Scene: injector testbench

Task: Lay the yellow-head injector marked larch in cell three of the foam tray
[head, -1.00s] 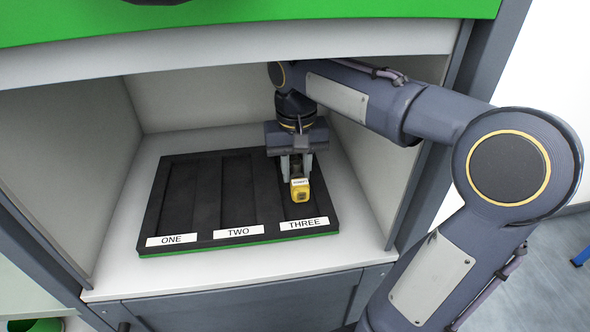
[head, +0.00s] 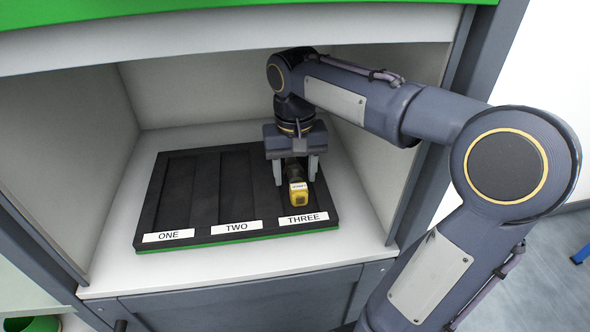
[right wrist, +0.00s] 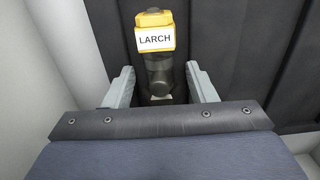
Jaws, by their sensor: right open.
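The yellow-head injector (head: 299,192) lies in cell three of the black foam tray (head: 205,205), its yellow head toward the THREE label (head: 302,219). In the right wrist view its white label on the yellow head (right wrist: 155,38) reads LARCH, and its dark body (right wrist: 159,75) runs back between the fingers. My right gripper (head: 297,172) is open above cell three, with a finger on either side of the body and visible gaps in the wrist view (right wrist: 160,85). The injector's rear end is hidden by the gripper. My left gripper is not in view.
The tray sits on the white floor of an open bay with side walls and a back wall. Cells ONE (head: 168,236) and TWO (head: 236,227) are empty. The bay's right wall (head: 372,180) stands close to my right arm.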

